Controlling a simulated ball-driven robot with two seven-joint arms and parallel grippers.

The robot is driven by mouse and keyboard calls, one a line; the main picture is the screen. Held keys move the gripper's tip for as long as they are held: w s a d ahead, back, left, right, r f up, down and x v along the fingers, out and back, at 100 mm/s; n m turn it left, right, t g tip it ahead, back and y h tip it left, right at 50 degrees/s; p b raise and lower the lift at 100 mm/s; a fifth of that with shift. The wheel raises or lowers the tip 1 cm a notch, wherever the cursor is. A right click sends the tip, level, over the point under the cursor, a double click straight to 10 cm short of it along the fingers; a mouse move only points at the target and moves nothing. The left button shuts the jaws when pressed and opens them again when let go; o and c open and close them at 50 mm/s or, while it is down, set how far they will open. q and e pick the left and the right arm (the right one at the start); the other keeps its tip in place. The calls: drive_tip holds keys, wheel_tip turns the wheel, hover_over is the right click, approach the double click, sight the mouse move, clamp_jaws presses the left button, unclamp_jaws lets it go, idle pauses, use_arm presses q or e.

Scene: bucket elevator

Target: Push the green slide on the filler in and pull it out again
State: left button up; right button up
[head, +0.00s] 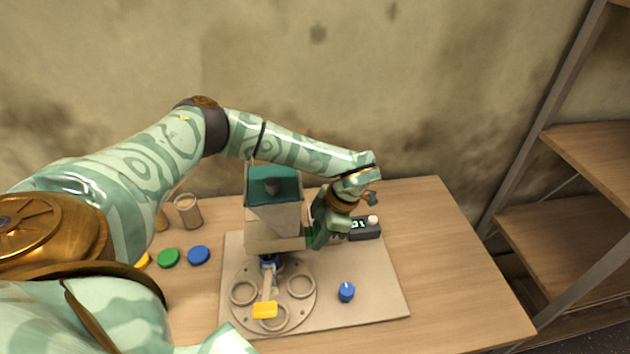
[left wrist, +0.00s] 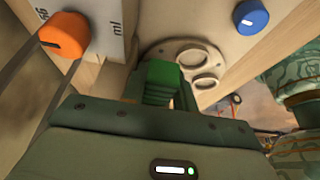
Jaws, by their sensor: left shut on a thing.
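The filler (head: 272,226) stands on a pale board, a light box with a dark green hopper (head: 274,186) on top. My left gripper (head: 315,236) reaches over from behind and is at the filler's right side, shut on the green slide. The green slide (left wrist: 160,80) shows in the left wrist view as a green block in front of the gripper, beside the filler's wall. In the head view the slide is mostly hidden by the gripper, and how far it sticks out cannot be told. My right gripper is not in view.
A turntable with ring holders (head: 243,292) and a yellow piece (head: 265,310) lies in front of the filler. A blue knob (head: 346,291) and a dark display box (head: 364,229) are to the right. Green (head: 168,257) and blue (head: 199,255) discs and a cup (head: 188,211) stand left.

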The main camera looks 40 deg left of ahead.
use_arm(q)
drive_tip(key=shift+p, duration=0.3)
idle(1.4)
drive_tip(key=shift+w, duration=0.1)
idle(0.4)
drive_tip(key=w+d+b, duration=0.2)
drive_tip(key=w+d, duration=0.1)
drive_tip(key=w, duration=0.1)
drive_tip(key=shift+w+d, duration=0.1)
drive_tip(key=shift+d, duration=0.25)
drive_tip(key=shift+r, duration=0.1)
idle(0.9)
drive_tip(key=shift+a, duration=0.1)
idle(0.9)
drive_tip(key=o, duration=0.7)
drive_tip(key=shift+o, duration=0.2)
drive_tip(key=shift+p, duration=0.3)
